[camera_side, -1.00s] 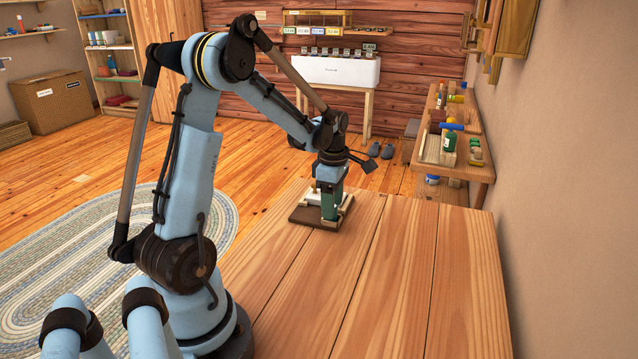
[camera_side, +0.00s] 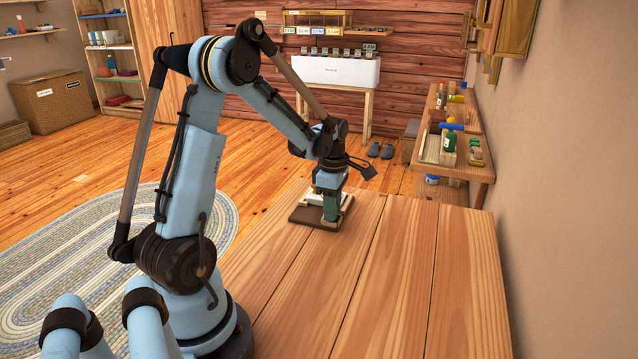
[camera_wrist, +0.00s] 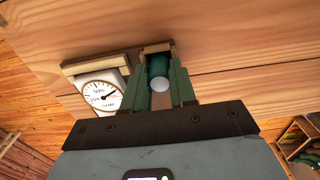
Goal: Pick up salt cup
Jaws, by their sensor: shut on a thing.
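In the wrist view my gripper (camera_wrist: 163,87) has its two green fingers on either side of a small dark green cup (camera_wrist: 158,66) with a round white face, and is shut on it. I take this for the salt cup; no label on it shows. In the side view my gripper (camera_side: 331,207) points down over a dark brown board (camera_side: 306,217) at the far end of the wooden table. The cup cannot be told apart from the green fingers there. Whether it touches the board is hidden.
A white dial scale (camera_wrist: 102,93) stands close to the left of the fingers in the wrist view. The wooden table (camera_side: 385,270) is bare toward the near side and right. A side shelf (camera_side: 470,165) with bottles stands along the right wall.

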